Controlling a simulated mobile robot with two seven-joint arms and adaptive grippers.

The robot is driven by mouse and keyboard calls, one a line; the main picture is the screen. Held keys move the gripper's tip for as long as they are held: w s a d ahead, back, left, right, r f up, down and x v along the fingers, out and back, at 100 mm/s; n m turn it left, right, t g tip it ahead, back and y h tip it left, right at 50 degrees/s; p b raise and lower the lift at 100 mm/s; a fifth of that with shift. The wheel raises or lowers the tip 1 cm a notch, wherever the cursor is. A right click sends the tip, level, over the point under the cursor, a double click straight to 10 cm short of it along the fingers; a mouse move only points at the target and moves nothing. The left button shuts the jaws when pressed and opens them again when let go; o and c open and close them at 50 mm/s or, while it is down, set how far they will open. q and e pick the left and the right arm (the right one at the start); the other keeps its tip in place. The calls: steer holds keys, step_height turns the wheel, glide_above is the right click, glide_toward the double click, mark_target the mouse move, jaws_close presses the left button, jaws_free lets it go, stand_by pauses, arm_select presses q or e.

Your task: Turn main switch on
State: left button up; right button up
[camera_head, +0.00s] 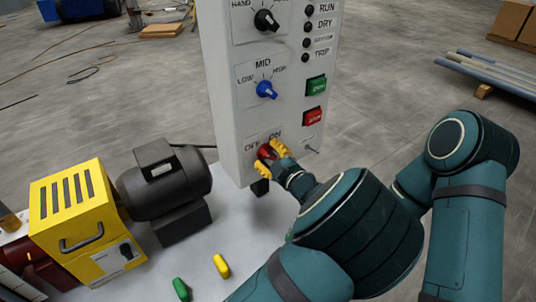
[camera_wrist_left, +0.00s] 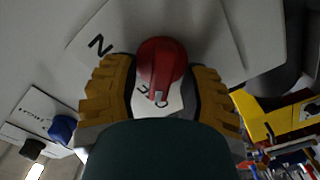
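The main switch is a red knob (camera_head: 264,152) low on the front of the grey control panel (camera_head: 228,100), between the OFF and ON labels. My left gripper (camera_head: 271,157) is at the knob, one yellow finger on each side. My right gripper is not in view.
Above are a blue knob (camera_head: 267,90), a black knob (camera_head: 266,20), a green button (camera_head: 316,85) and a red button (camera_head: 314,116). A yellow machine (camera_head: 82,217) with a dark motor (camera_head: 163,182) stands left on the table. Yellow (camera_head: 221,265) and green (camera_head: 181,289) pieces lie in front.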

arm_select(q)
jaws_close()
steer(key=shift+r, duration=0.1)
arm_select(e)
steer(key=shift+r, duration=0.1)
arm_select(q)
steer(key=m+p, duration=0.3)
steer(key=shift+w+r, duration=0.1)
steer(key=shift+r, duration=0.1)
steer(key=m+p, duration=0.2)
steer(key=m, duration=0.2)
steer(key=shift+p, duration=0.3)
steer(key=m+p, duration=0.2)
steer(key=m, duration=0.1)
steer(key=shift+w+d+m, duration=0.1)
steer(key=shift+m, duration=0.2)
steer(key=m+p, duration=0.2)
steer(key=m, duration=0.2)
steer(key=shift+w+d+f+m+p, duration=0.1)
steer(key=shift+m+p, duration=0.2)
steer(key=shift+m, duration=0.5)
steer(key=shift+d+f+m+p, duration=0.1)
steer(key=shift+m+p, duration=0.2)
steer(key=shift+m, duration=0.5)
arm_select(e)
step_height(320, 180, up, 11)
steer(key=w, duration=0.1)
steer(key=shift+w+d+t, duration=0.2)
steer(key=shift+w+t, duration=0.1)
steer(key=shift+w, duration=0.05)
